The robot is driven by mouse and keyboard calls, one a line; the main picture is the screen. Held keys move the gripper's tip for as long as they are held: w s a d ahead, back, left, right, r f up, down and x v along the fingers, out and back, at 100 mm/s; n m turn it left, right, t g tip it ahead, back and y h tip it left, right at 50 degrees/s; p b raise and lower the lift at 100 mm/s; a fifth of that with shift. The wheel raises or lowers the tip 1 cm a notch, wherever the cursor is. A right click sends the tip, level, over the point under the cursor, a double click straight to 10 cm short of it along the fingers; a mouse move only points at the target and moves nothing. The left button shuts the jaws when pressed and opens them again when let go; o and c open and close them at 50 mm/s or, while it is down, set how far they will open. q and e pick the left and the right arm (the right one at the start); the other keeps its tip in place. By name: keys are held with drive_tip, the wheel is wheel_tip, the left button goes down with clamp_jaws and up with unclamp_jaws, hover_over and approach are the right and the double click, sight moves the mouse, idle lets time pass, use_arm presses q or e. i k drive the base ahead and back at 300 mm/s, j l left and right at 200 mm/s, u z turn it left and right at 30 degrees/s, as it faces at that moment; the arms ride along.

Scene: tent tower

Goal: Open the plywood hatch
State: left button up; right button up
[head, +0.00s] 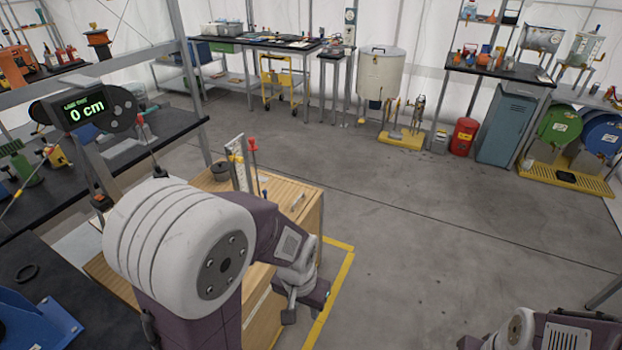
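A plywood cabinet (290,192) stands left of centre, with a light wooden top. My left arm covers much of it. Its right side shows only as a narrow strip, and I cannot make out the hatch or whether it is open or shut. My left gripper (291,308) is low beside the cabinet's right side, inside the yellow floor line. Its fingers are small and dark, and I cannot tell whether they are open or touching the cabinet. Part of my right arm shows at the bottom right; its gripper is out of view.
A display reading 0 cm (85,107) hangs at left. Yellow tape (337,280) marks the floor. The grey floor (430,240) to the right is clear. Benches line the back.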

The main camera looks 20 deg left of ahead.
sight(292, 198)
drive_tip(key=i+u, duration=0.4)
drive_tip(key=i+l+u, duration=0.2)
drive_tip(key=i+u, duration=0.2)
drive_tip(key=i+l+u, duration=0.25)
drive_tip(key=u, duration=0.15)
drive_tip(key=i+l+u, duration=0.1)
drive_tip(key=u, duration=0.3)
drive_tip(key=i+l+u, duration=0.15)
drive_tip(key=i+u, duration=0.25)
drive_tip(key=i+l+u, duration=0.1)
drive_tip(key=u, duration=0.3)
drive_tip(key=i+l+u, duration=0.1)
drive_tip(key=l+u, duration=0.3)
